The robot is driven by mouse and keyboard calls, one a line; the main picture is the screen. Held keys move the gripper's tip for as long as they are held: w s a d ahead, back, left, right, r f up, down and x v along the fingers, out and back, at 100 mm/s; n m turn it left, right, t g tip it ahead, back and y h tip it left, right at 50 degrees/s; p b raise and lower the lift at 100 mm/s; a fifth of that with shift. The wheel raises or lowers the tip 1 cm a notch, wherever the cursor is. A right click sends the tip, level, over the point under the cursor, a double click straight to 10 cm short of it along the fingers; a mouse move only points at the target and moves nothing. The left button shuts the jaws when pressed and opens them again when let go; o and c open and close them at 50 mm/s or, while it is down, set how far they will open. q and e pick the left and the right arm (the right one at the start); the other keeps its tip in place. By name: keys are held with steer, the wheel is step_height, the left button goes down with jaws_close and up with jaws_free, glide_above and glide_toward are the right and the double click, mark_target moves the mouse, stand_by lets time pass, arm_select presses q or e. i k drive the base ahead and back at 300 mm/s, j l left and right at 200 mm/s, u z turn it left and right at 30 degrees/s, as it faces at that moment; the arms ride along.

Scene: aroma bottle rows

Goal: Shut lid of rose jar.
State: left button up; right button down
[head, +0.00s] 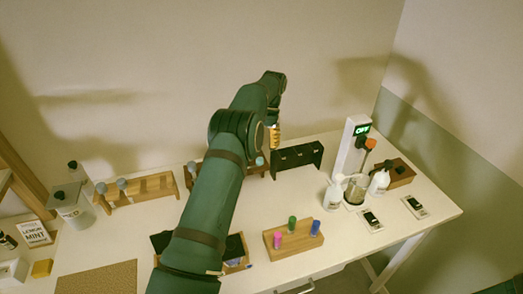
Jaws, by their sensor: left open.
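My left arm reaches up across the middle of the view, and its gripper (268,150) is at the back of the table, mostly hidden behind the arm. It is open, but its fingertips are hard to make out. It is close to the middle wooden rack (253,171), which the arm partly covers. I cannot tell which container is the rose jar, and no open lid is clear. A low wooden block (294,243) holds a pink vial (277,241), a green vial (292,224) and a blue vial (315,228). My right gripper is not in view.
A wooden rack with grey-capped bottles (147,189) stands at left. A black rack (297,158) is right of the gripper. A white stand (348,150) with a green-lit display, white bottles (379,182) and a glass beaker (356,189) are at right.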

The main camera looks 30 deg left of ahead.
mark_target(160, 241)
steer(key=k+l, duration=1.15)
steer(key=k, duration=0.15)
